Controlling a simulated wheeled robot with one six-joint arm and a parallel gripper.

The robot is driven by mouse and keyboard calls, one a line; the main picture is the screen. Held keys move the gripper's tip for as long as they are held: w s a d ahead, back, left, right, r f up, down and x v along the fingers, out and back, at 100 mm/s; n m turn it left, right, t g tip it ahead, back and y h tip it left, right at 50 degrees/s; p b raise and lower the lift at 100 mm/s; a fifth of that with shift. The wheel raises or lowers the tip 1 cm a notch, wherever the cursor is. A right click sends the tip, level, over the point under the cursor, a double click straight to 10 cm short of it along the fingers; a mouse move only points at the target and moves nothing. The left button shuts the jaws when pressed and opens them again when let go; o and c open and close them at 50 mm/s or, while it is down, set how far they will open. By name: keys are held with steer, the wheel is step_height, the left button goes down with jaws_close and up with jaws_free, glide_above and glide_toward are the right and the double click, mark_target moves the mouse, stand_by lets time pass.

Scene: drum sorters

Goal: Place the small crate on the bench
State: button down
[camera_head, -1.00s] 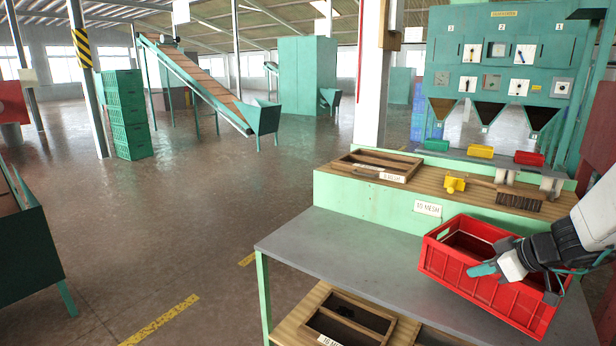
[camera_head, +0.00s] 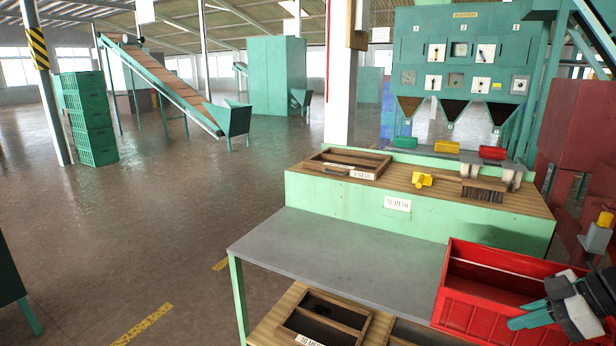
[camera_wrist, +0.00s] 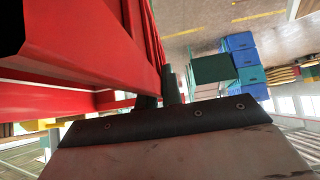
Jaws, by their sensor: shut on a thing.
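The small red crate (camera_head: 470,308) is at the lower right of the head view, over the right part of the grey bench top (camera_head: 330,252). I cannot tell whether it touches the bench. My gripper (camera_head: 530,316) is at the crate's right side, shut on its wall. In the wrist view the red crate (camera_wrist: 95,45) fills the upper left, and the dark fingers of my gripper (camera_wrist: 160,100) meet its wall. The crate's lower right part is hidden by my gripper and the frame edge.
Yellow (camera_head: 446,147) and red (camera_head: 492,153) small bins stand behind. The bench's left part is clear. More frames lie on the lower shelf (camera_head: 265,328).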

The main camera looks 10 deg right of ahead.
steer(key=shift+m+t+h, duration=0.4)
steer(key=shift+m+t, duration=0.1)
steer(key=shift+m, duration=0.3)
steer(key=w, duration=0.3)
steer(key=w+a, duration=0.1)
steer(key=w, duration=0.6)
steer(key=shift+w+a+f, duration=0.2)
steer(key=shift+w, duration=0.15)
steer(key=shift+m+t+h, duration=0.4)
steer(key=shift+m, duration=0.4)
steer(key=w+a, duration=0.1)
steer(key=w, duration=0.4)
steer(key=w+a, duration=0.1)
steer(key=w, duration=0.1)
steer(key=shift+w+a+f, duration=0.1)
steer(key=shift+w+a, duration=0.15)
steer(key=shift+a, duration=0.1)
steer(key=w+a+f+m+t+h, duration=0.1)
steer(key=w+a+f+m+h, duration=0.1)
steer(key=w+a, duration=1)
steer(key=shift+m+t+h, duration=0.3)
steer(key=shift+m+h, duration=0.2)
steer(key=shift+m, duration=0.6)
